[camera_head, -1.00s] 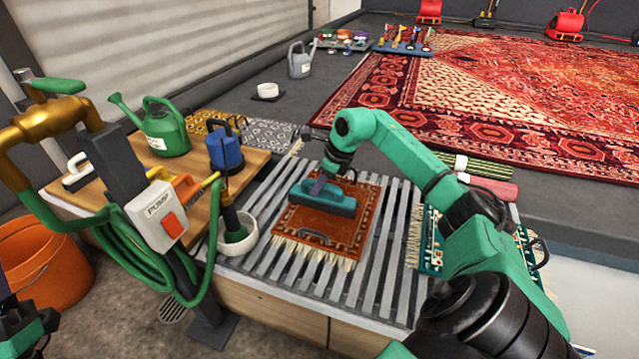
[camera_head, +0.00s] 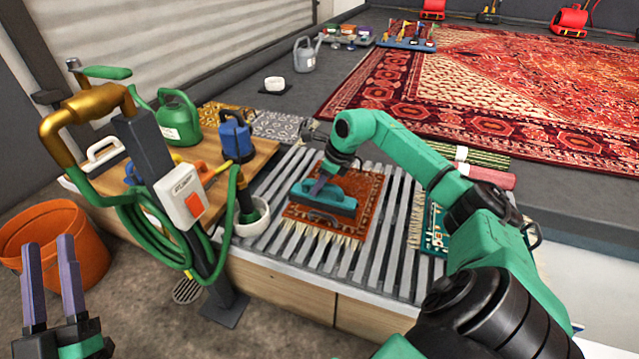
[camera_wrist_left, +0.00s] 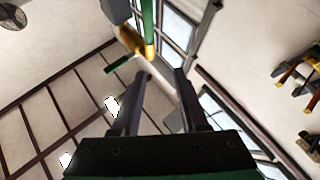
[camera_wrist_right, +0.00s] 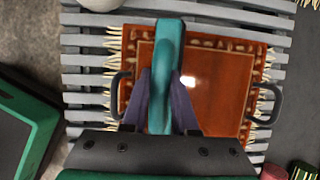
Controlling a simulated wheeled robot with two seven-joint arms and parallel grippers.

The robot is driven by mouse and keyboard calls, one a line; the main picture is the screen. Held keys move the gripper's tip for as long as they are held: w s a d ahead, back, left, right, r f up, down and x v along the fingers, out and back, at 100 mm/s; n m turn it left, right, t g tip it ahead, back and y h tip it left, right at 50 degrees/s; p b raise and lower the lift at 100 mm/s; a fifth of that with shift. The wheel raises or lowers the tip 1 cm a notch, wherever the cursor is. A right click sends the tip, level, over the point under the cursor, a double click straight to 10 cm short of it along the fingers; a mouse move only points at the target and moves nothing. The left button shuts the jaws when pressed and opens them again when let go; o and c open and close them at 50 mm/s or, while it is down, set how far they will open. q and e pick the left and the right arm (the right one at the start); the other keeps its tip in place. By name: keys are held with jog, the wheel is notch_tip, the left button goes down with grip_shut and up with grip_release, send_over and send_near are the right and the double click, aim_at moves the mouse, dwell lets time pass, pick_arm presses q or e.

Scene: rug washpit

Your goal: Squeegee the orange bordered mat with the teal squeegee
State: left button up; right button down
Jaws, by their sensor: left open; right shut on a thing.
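The orange bordered mat (camera_head: 345,222) lies on the slatted grey rack, with pale fringes and a dark handle at its near end. In the right wrist view the mat (camera_wrist_right: 215,85) shows a dark handle at each of two opposite ends and a bright shiny spot. The teal squeegee (camera_head: 322,196) is on or just above the mat; contact cannot be told. My right gripper (camera_wrist_right: 170,100) is shut on the teal squeegee (camera_wrist_right: 167,55). My left gripper (camera_head: 50,275) is open and empty, fingers pointing up, left of the rack near the orange bucket. The left wrist view shows its fingers (camera_wrist_left: 160,85) apart.
The slatted rack (camera_head: 285,240) also bears a teal patterned mat (camera_head: 436,230) at right. A pump post with a pump box (camera_head: 187,197) and green hose stands at left, near an orange bucket (camera_head: 80,240). A white pot (camera_head: 255,222) sits at the rack's left edge.

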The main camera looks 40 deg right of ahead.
jog(key=shift+s+a, duration=0.2)
jog(key=shift+a, duration=0.15)
jog(key=shift+d+r+p, duration=0.1)
jog(key=shift+r+p, duration=0.45)
jog(key=shift+r, duration=0.65)
pick_arm(q)
notch_tip(320, 180, down, 19)
jog(key=s+d+n+g+y, duration=0.1)
jog(key=s+d+g+y, duration=0.15)
jog(key=g, duration=0.35)
pick_arm(e)
jog(key=shift+r+p, duration=0.25)
jog(key=shift+p, duration=0.15)
notch_tip(320, 180, up, 2)
jog(key=shift+p, duration=0.9)
jog(key=shift+r+p, duration=0.3)
jog(key=shift+r, duration=0.1)
notch_tip(320, 180, up, 2)
jog(key=shift+r+p, duration=0.15)
jog(key=shift+p, duration=0.9)
jog(key=shift+r, duration=0.15)
pick_arm(q)
jog(key=s+f+g, duration=0.6)
jog(key=s+f, duration=0.3)
jog(key=f, duration=0.1)
jog(key=shift+s+a+n, duration=0.2)
jog(key=shift+s+n, duration=0.1)
jog(key=shift+s, duration=0.1)
